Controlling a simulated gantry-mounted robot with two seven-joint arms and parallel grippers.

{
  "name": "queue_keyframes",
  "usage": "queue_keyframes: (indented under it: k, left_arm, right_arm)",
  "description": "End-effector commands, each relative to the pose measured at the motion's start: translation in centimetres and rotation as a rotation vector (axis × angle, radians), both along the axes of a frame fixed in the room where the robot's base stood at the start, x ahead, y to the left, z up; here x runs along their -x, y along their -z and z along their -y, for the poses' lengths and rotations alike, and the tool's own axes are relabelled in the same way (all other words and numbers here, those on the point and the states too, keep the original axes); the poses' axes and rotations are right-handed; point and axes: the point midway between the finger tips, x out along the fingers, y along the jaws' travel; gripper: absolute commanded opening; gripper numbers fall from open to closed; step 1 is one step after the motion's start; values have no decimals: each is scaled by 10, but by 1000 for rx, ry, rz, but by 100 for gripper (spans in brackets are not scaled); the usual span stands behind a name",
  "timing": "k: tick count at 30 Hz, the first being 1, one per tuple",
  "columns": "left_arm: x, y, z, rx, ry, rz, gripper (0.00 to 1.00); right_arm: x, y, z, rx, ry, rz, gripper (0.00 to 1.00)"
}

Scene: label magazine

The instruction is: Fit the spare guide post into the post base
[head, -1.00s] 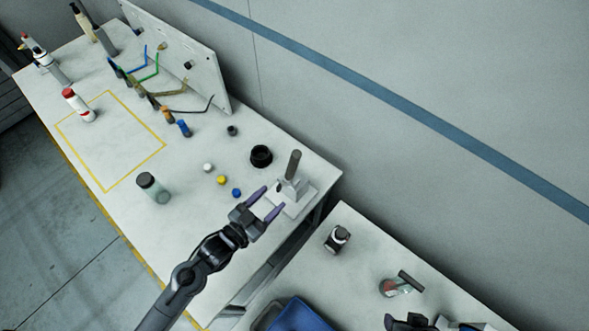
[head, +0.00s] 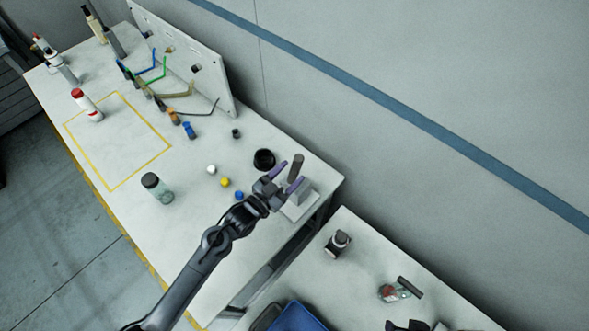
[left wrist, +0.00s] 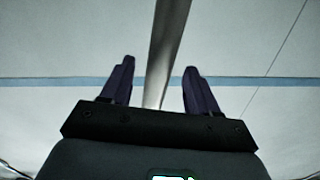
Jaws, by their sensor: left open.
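A grey-brown guide post (head: 297,168) rises from a pale grey block on a white plate, which looks like the post base (head: 299,203), near the right end of the long table. It leans slightly in the picture. My left gripper (head: 290,174) is open, with its purple fingers around the upper part of the post. In the left wrist view the post (left wrist: 166,50) runs between the two spread fingers of the gripper (left wrist: 160,68), with gaps on both sides. How deep the post sits in the base is hidden.
A black ring-like part (head: 264,159) stands just left of the gripper. White (head: 211,169), yellow (head: 225,182) and blue (head: 239,195) caps lie nearby, with a jar (head: 157,187) farther left. A second table (head: 350,285) at right holds a jar (head: 338,243) and a blue bin (head: 298,318).

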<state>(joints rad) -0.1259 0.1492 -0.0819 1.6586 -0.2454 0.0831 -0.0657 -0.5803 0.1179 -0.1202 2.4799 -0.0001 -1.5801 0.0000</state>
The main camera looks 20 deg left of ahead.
Motion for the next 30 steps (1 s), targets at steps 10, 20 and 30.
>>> queue_keyframes:
  k: [10,20,30]
  left_arm:
    - [-27,0,11,0,-1,-1,60]
    - [-27,0,10,0,-1,-1,39]
    - [-27,-2,10,0,-1,2,0]
  right_arm:
    - [0,-3,0,0,1,1,56]
    - [0,-3,0,0,0,1,56]
    - [0,-3,1,5,-4,1,56]
